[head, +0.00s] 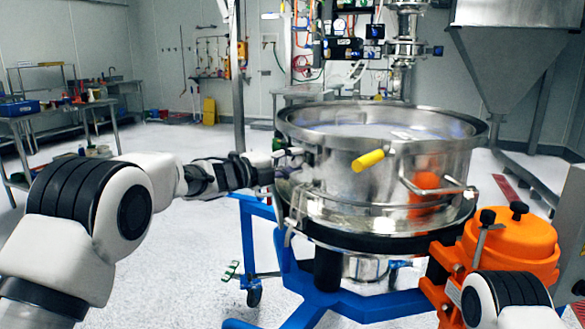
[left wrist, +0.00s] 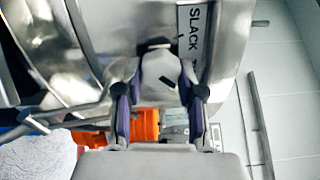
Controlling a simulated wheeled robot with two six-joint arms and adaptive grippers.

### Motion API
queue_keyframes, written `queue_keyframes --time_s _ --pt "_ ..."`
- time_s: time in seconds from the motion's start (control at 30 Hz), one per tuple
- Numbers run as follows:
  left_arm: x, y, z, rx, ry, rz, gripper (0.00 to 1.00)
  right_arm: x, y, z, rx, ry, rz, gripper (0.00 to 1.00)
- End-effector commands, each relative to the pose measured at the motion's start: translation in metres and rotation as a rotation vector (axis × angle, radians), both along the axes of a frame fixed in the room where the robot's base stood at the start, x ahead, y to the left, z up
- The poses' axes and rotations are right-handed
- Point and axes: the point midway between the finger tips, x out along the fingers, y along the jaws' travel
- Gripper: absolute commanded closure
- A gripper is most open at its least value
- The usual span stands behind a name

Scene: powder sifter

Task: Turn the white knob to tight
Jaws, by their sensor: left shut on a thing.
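The white knob (left wrist: 159,78) shows in the left wrist view as a pale, many-sided knob with a dark mark, on the sifter's metal side. A label reading SLACK (left wrist: 194,32) is beside it; no other label is readable. My left gripper (left wrist: 160,92) is shut on the knob, with one dark finger on each side. In the head view my left gripper (head: 278,166) reaches the left side of the round steel sifter (head: 345,180), and the knob cannot be made out there. My right gripper is out of view; only part of my right arm shows at the lower right.
An orange motor-like unit (head: 510,245) stands at the sifter's right. A blue frame (head: 300,285) holds the sifter up. The floor at the left is clear before a workbench (head: 60,112).

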Motion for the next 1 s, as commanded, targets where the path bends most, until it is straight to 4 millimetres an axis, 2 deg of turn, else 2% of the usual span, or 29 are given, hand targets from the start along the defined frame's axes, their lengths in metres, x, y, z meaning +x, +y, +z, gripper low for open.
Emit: queue_keyframes --time_s 0.57,0.6,0.67,1.0 --pt "0.0 -0.0002 -0.0013 0.027 -0.029 -0.001 0.97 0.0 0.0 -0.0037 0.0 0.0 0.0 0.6" --pt "0.0 -0.0002 -0.0013 0.027 -0.029 -0.001 0.55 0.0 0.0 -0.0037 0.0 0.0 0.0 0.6" --pt "0.0 -0.0002 -0.0012 0.027 -0.029 -0.001 0.36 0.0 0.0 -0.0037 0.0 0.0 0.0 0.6" --pt "-0.0012 0.0021 -0.0007 0.025 -0.028 0.0 0.36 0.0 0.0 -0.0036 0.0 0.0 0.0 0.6"
